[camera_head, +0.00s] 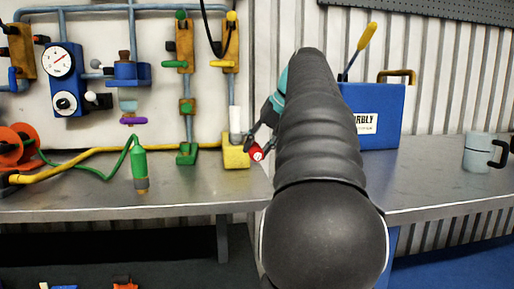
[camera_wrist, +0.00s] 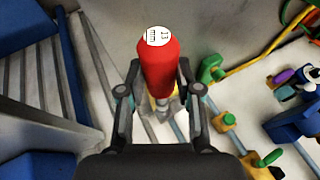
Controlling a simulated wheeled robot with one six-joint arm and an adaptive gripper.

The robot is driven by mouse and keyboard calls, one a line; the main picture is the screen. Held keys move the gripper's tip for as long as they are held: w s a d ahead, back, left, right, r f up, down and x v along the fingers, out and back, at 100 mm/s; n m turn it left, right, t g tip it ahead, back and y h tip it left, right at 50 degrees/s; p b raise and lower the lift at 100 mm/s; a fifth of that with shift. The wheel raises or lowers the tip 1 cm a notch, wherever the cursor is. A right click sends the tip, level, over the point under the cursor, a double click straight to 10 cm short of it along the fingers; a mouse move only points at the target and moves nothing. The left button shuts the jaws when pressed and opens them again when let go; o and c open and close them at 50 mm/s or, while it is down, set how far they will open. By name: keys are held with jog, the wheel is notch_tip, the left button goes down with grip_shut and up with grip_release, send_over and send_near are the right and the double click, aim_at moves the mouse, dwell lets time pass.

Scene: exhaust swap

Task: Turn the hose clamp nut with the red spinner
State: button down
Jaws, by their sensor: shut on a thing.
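The red spinner (camera_wrist: 157,65) has a white end label reading "13 mm". My gripper (camera_wrist: 159,90) is shut on it, with one finger on each side. In the head view the spinner (camera_head: 257,154) shows as a small red end at my gripper (camera_head: 261,142), just right of a yellow block (camera_head: 235,155) with a white cylinder above it. The spinner's far end is hidden in both views. I cannot make out the hose clamp nut, nor whether the spinner touches it.
A metal bench (camera_head: 200,194) runs below the wall pipes. A blue box (camera_head: 378,112) stands behind my arm and a grey mug (camera_head: 478,152) at right. The bench between box and mug is clear.

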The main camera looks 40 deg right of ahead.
aim_at(256, 148)
jog(key=shift+s, duration=0.1)
jog(key=shift+s+a+r, duration=0.5)
jog(key=shift+s+a, duration=0.05)
jog(key=shift+s, duration=0.25)
jog(key=shift+s+a+r, duration=0.5)
jog(key=shift+s, duration=0.3)
